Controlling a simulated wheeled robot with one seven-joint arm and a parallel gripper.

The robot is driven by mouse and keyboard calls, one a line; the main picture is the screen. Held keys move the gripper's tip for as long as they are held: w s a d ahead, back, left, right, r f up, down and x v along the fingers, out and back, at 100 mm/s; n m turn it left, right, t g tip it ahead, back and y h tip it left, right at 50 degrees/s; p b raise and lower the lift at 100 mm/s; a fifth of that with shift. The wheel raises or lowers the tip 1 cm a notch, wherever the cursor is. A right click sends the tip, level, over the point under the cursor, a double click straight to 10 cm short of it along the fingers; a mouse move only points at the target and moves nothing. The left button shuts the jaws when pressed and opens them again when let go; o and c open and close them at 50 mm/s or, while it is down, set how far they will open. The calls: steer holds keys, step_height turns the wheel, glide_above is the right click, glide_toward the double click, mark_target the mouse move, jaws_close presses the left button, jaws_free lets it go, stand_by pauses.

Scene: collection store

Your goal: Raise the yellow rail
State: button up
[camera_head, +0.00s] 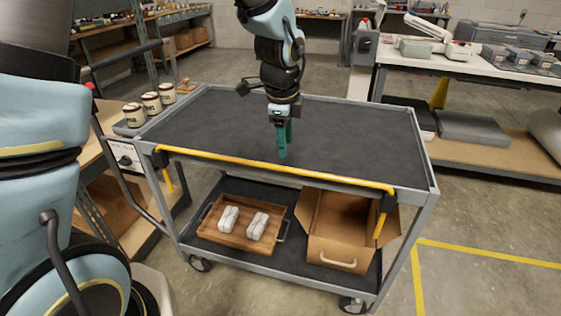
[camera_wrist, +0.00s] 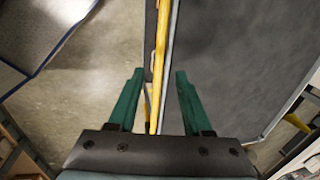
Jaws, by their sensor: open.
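The yellow rail (camera_head: 230,159) runs along the near long edge of the grey cart (camera_head: 432,205), about level with the cart top. Dark brackets hold its two ends, with short yellow pieces hanging below them. My gripper (camera_head: 283,154), with green fingers, points down near the middle of the rail. In the wrist view the gripper (camera_wrist: 158,74) is open, and the rail (camera_wrist: 161,45) passes lengthwise through the view between its two fingers. The fingers appear apart from the rail. How high they are above it is hard to tell.
The cart's dark top is empty. Its lower shelf holds a wooden tray (camera_head: 205,228) with two white objects and an open cardboard box (camera_head: 340,247). Several labelled jars (camera_head: 151,103) stand at the left. A bench (camera_head: 470,68) with equipment stands behind at right.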

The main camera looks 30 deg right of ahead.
mark_target(287, 168)
steer(key=f, duration=0.5)
steer(key=w+d+f+p, duration=0.1)
steer(key=f, duration=0.1)
steer(key=shift+f, duration=0.4)
steer(key=shift+d, duration=0.1)
jaws_close()
steer(key=shift+r, duration=0.1)
stand_by(0.8)
